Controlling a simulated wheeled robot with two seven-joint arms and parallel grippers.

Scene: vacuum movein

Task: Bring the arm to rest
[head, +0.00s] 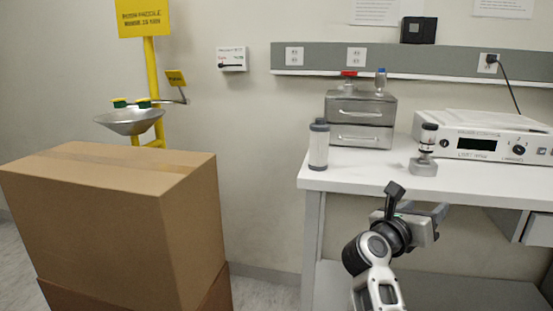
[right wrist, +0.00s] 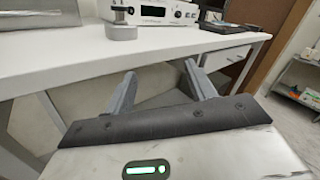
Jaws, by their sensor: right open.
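My right gripper (head: 421,212) is in front of the white bench's front edge in the head view, a little below the bench top. In the right wrist view its two fingers (right wrist: 160,88) are apart with nothing between them. The bench (right wrist: 75,68) lies just beyond the fingers there. My left gripper is in neither view.
The white bench (head: 340,172) carries a grey bottle (head: 318,145), a metal drawer unit (head: 360,120), a small metal-based device (head: 424,160) and a white instrument (head: 480,140). Cardboard boxes (head: 120,220) stand at left, before a yellow eyewash station (head: 150,75). Floor shows between boxes and bench.

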